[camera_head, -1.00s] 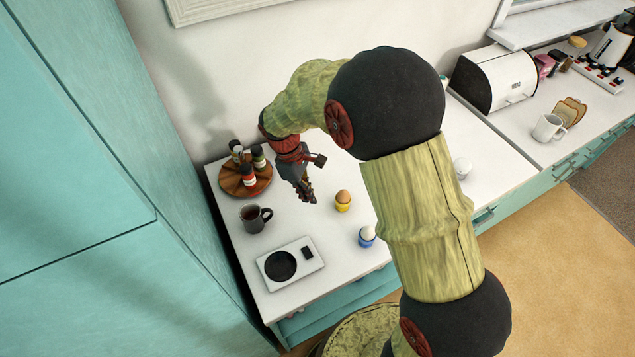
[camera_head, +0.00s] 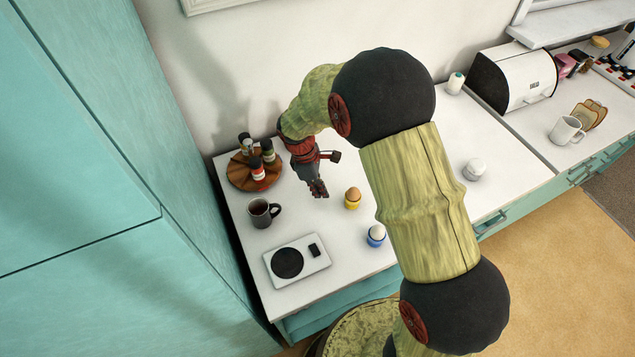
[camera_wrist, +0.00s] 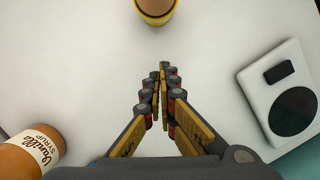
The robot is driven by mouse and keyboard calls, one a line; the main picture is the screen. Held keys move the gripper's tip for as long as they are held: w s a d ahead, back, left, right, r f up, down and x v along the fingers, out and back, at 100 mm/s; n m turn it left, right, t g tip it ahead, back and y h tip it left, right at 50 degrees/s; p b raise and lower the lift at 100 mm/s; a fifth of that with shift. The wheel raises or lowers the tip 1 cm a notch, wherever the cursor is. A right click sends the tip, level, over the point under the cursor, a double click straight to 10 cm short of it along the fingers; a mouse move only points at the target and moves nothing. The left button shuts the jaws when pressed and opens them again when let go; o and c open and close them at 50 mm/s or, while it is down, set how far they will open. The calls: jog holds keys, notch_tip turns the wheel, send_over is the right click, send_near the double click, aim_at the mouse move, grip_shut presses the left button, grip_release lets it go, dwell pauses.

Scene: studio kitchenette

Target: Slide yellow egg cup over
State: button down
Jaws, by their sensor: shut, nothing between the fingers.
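The yellow egg cup (camera_head: 352,204) stands upright on the white counter with a brown egg (camera_head: 353,193) in it. It also shows at the top edge of the wrist view (camera_wrist: 157,17), partly cut off. My gripper (camera_head: 321,191) is just left of the egg cup in the head view, pointing down, with a gap of bare counter between them. In the wrist view my gripper (camera_wrist: 161,75) has its fingertips together and empty, and the cup is straight beyond them, apart from them.
A blue egg cup (camera_head: 376,239) with a white egg stands near the counter's front edge. A scale (camera_head: 318,265) and a dark mug (camera_head: 262,213) are at the left. A round wooden tray (camera_head: 236,180) holds several bottles behind.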

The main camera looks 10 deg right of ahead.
aim_at(337, 203)
jog(key=shift+x, duration=1.05)
jog(key=shift+s+d, duration=0.25)
jog(key=shift+d, duration=0.35)
jog(key=shift+s+d, duration=0.25)
jog(key=shift+d, duration=0.4)
jog(key=shift+s+d, duration=0.25)
jog(key=shift+d, duration=0.35)
jog(key=s+d+p, duration=0.1)
jog(key=s+d, duration=0.1)
jog(key=d, duration=0.3)
jog(key=s+d+p, duration=0.1)
jog(key=s+d, duration=0.1)
jog(key=d, duration=0.3)
jog(key=s+d+p, duration=0.2)
jog(key=d, duration=0.3)
jog(key=shift+s+d, duration=0.1)
jog(key=shift+d, duration=0.3)
jog(key=shift+a, duration=0.15)
